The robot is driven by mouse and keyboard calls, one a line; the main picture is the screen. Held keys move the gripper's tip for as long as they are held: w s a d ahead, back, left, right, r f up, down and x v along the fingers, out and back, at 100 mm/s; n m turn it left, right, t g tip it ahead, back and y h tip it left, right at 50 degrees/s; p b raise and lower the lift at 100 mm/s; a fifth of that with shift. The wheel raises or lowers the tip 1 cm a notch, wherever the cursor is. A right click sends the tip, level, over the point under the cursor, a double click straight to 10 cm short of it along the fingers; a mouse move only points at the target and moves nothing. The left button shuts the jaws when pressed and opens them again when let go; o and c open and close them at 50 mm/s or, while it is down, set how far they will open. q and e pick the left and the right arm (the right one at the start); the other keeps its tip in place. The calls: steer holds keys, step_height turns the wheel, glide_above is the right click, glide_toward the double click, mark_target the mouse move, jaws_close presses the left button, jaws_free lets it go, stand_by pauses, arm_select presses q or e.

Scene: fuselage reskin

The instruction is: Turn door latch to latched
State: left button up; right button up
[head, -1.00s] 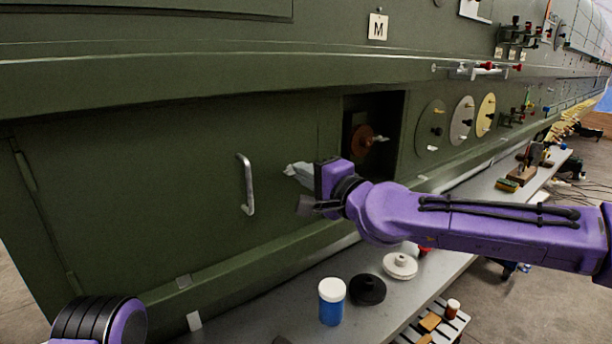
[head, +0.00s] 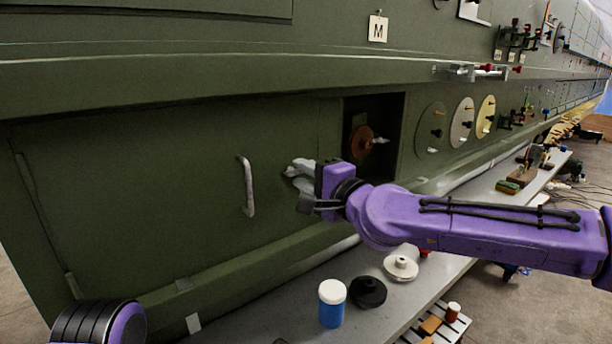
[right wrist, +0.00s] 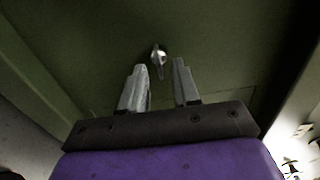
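The green door (head: 130,190) is closed flush in the panel, with a pale vertical handle (head: 247,186). A small metal latch (right wrist: 159,56) shows in the right wrist view, its narrow lever pointing down towards the gap between my fingertips. My right gripper (head: 301,168) is at the door's right part, right of the handle; in the right wrist view the gripper (right wrist: 160,83) has its two fingers apart with nothing clearly held. The latch is hidden behind the gripper in the head view. Of my left arm only a link shows at the bottom left; its gripper is out of view.
An open recess (head: 385,125) with a brown disc (head: 361,142) is right of the door. The grey bench (head: 300,310) below holds a blue jar with a white lid (head: 332,305), a black knobbed disc (head: 368,291) and a white one (head: 400,267).

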steer(key=v, duration=1)
steer(key=shift+s+d+p, duration=0.15)
steer(key=shift+s+p, duration=0.05)
steer(key=shift+p, duration=0.15)
